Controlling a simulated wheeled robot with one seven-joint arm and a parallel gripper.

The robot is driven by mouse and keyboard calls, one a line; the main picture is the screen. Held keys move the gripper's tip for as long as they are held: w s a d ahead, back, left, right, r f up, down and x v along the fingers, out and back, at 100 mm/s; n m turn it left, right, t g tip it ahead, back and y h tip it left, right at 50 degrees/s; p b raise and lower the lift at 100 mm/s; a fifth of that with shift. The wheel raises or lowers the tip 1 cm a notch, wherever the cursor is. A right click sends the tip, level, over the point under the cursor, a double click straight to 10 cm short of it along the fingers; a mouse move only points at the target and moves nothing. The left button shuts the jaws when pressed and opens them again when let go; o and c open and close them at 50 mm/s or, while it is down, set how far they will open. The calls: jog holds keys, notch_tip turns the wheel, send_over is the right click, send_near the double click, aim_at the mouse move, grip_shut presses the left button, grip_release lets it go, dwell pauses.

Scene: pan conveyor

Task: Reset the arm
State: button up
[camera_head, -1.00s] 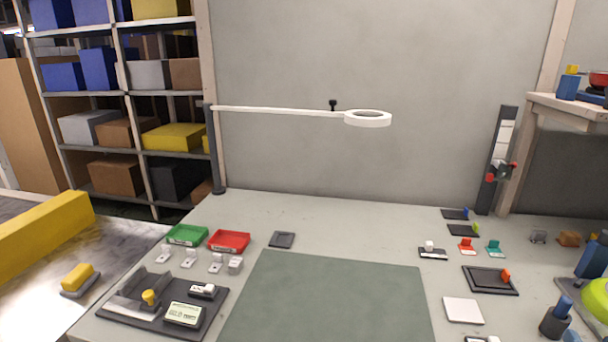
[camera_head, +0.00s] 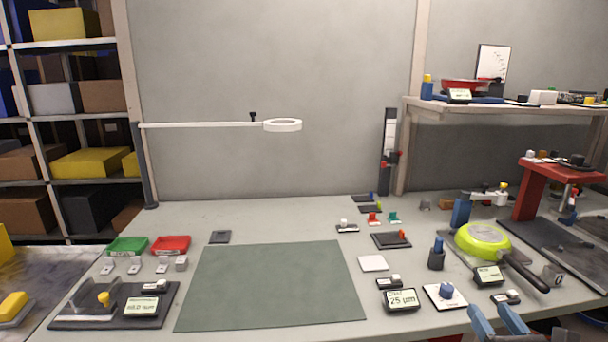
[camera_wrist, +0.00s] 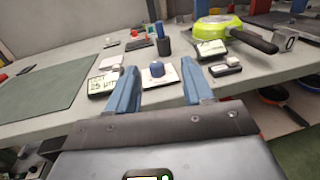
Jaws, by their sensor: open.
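My gripper (camera_head: 497,324) shows at the bottom right of the head view, just in front of the table's front edge. Its two blue fingers stand apart with nothing between them. In the wrist view my gripper (camera_wrist: 156,90) is open and points at the table's front part. A white plate with a blue knob (camera_wrist: 158,73) shows beyond the gap between the fingers, apart from them. It also stands near the table edge in the head view (camera_head: 445,294).
A green pan (camera_head: 482,240) lies on the right of the table (camera_head: 280,222), its black handle toward the front edge. A display (camera_head: 402,299) stands left of the knob plate. A green mat (camera_head: 270,285) is bare. Pans (camera_wrist: 275,94) hang or rest below the table's right side.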

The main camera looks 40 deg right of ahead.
jog(key=s+a+f+n+y, duration=0.2)
jog(key=a+n+y, duration=0.1)
jog(key=a+n, duration=0.7)
jog(key=s+a+f+n+y, duration=0.2)
jog(key=a+n, duration=0.7)
jog(key=n, duration=0.1)
jog(key=s+a+r+n+y, duration=0.2)
jog(key=s+a+n, duration=0.3)
jog(key=n, duration=0.6)
jog(key=s+a+r+n+t+y, duration=0.1)
jog(key=s+a+r+n+y, duration=0.2)
jog(key=a+n, duration=0.4)
jog(key=s+n+y, duration=0.1)
jog(key=n, duration=0.4)
jog(key=shift+s+r, duration=0.25)
jog(key=shift+s, duration=0.1)
jog(key=shift+a, duration=0.1)
